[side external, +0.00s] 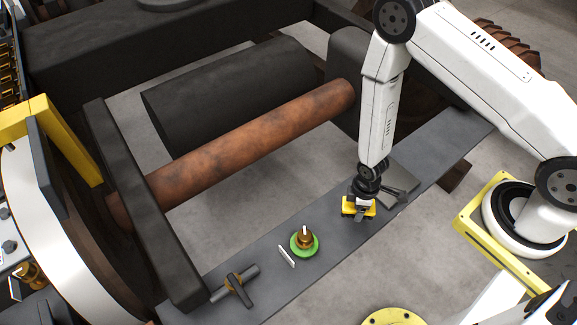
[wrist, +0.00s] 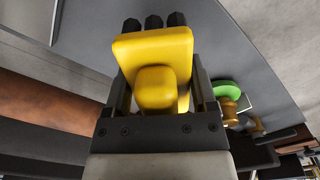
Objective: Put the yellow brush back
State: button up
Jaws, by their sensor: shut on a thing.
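The yellow brush (side external: 352,208) is at my gripper (side external: 363,200) over the dark grey plank (side external: 330,246) in the side view. The wrist view shows the brush (wrist: 153,48) close up, with a yellow block, a rounded yellow knob and dark bristle tufts at its far edge. The two dark fingers of my gripper (wrist: 155,88) are closed on either side of the knob. I cannot tell whether the bristles touch the plank or hang just above it.
A green disc with a brass knob (side external: 304,240), a thin white bar (side external: 287,256) and a dark T-shaped handle (side external: 238,284) lie left along the plank. A flat grey plate (side external: 402,176) lies behind my gripper. A rusty axle (side external: 250,142) runs beyond.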

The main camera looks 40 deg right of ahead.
aim_at(352, 206)
jog(key=shift+w+f, duration=0.8)
jog(key=shift+f, duration=0.15)
jog(key=shift+w+f, duration=0.25)
jog(key=shift+f, duration=1.6)
jog(key=shift+f, duration=0.15)
jog(key=o, duration=1.1)
jog(key=shift+r, duration=6.2)
